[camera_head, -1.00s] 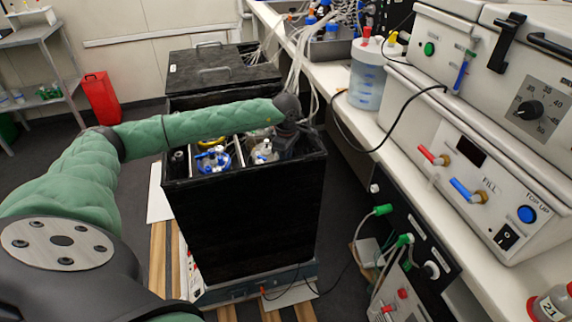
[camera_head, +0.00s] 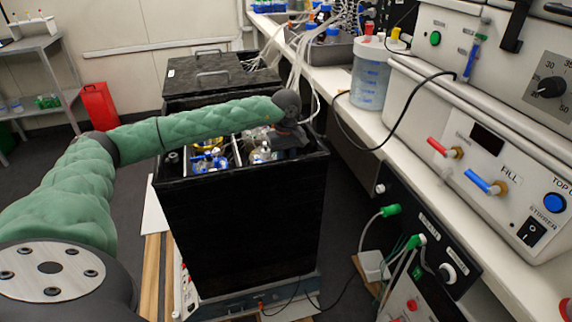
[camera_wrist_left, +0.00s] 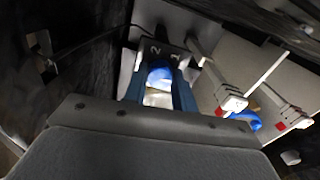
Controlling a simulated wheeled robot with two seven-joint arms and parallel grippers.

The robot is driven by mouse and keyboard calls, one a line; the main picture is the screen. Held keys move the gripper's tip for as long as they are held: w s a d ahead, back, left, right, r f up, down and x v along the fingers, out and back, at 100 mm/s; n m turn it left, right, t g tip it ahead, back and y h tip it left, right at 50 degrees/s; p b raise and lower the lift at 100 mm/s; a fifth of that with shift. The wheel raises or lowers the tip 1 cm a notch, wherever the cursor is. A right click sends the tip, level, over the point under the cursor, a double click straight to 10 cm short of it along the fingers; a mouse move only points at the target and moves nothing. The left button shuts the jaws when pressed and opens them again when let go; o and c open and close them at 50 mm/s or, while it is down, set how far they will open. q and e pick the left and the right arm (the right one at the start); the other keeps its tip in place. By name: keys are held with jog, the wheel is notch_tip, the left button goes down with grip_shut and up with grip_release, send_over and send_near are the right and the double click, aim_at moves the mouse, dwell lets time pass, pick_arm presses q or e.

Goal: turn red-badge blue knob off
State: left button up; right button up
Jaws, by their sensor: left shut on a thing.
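My left arm reaches into the black open-topped box, with its wrist (camera_head: 287,125) over the right end; its fingers are hidden there in the head view. In the left wrist view my left gripper (camera_wrist_left: 161,98) is shut on a blue knob (camera_wrist_left: 160,75), one blue finger on each side. A second blue part (camera_wrist_left: 246,120) shows to the right, partly hidden behind a white fitting. A red badge (camera_wrist_left: 220,112) and another red badge (camera_wrist_left: 280,127) sit on the white fittings right of the fingers. I cannot tell which knob the red badge belongs to. My right gripper is not in view.
The black box (camera_head: 240,230) has tall walls close around my wrist, and blue-capped bottles (camera_head: 208,160) stand in it. White tubes (camera_head: 296,60) run behind. The bench with instruments (camera_head: 490,180) lies to the right.

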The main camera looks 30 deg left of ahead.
pick_arm(q)
jog(key=shift+m+b, duration=0.3)
jog(key=shift+m, duration=0.1)
dwell(0.3)
jog(key=o, duration=1)
jog(key=shift+r, duration=3.95)
